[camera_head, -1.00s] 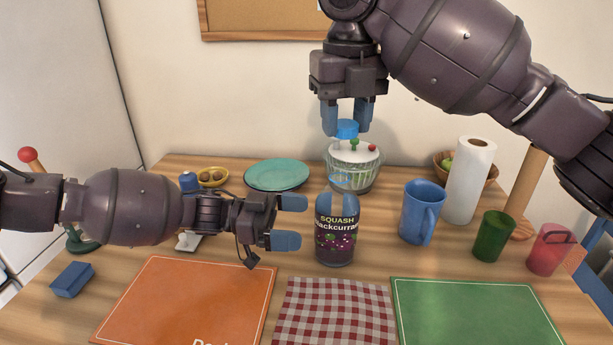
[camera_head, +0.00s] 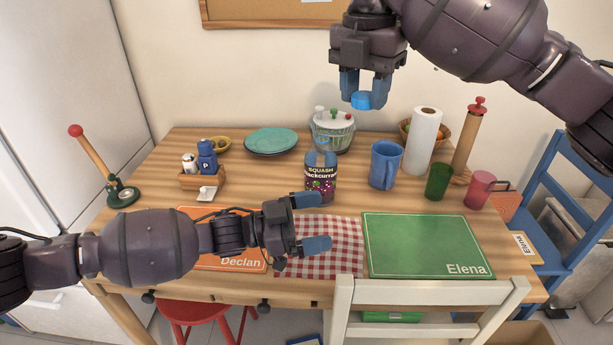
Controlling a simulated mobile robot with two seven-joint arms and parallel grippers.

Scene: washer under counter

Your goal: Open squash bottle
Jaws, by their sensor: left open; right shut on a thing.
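The squash bottle (camera_head: 320,182) stands upright on the wooden table, with a dark blackcurrant label and a blue-grey upper part. No cap shows on its top. My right gripper (camera_head: 364,92) is high above the table, shut on a small blue cap (camera_head: 362,100), well clear of the bottle. My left gripper (camera_head: 311,222) is open and empty, in front of the bottle and nearer the table's front edge, over the checked cloth. Its fingers point right and appear apart from the bottle.
A blue mug (camera_head: 384,165), paper towel roll (camera_head: 423,140), green cup (camera_head: 438,182) and red cup (camera_head: 479,190) stand right of the bottle. A salad spinner (camera_head: 332,132) and teal plate (camera_head: 271,141) are behind. A white chair (camera_head: 430,293) stands in front.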

